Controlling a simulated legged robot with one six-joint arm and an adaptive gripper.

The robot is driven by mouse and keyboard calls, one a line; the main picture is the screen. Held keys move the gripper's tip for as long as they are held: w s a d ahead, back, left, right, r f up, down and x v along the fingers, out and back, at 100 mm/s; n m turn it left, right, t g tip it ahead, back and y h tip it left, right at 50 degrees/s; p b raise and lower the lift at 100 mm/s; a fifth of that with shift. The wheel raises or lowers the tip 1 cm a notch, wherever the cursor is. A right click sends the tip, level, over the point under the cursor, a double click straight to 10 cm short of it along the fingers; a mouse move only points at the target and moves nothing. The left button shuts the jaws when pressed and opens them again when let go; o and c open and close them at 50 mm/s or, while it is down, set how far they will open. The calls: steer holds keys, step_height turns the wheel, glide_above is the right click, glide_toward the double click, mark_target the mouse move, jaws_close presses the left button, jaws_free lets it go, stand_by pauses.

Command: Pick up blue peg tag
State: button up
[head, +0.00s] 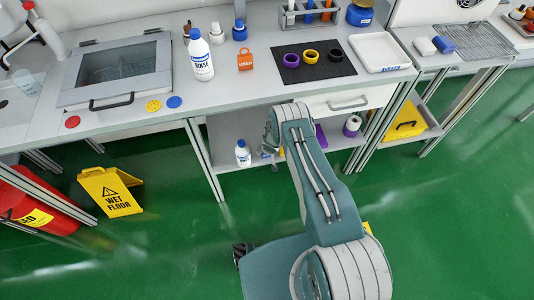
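A flat round blue disc (174,101), the likeliest blue peg tag, lies on the grey bench top. It is right of a yellow disc (153,106) with dark dots and in front of the white RINSE bottle. A red disc (72,122) lies farther left near the bench's front edge. My arm reaches up from the bottom of the head view and folds at the bench front. My gripper (272,160) hangs below bench-top height, right of and apart from the blue disc. It is small and partly hidden by my arm, so its fingers cannot be made out.
A glass-lidded box (118,70) with a black handle stands left of the disc. A yellow wet-floor sign (108,190) stands on the floor.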

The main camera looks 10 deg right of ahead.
steer(key=shift+f, duration=0.15)
steer(key=c, duration=1)
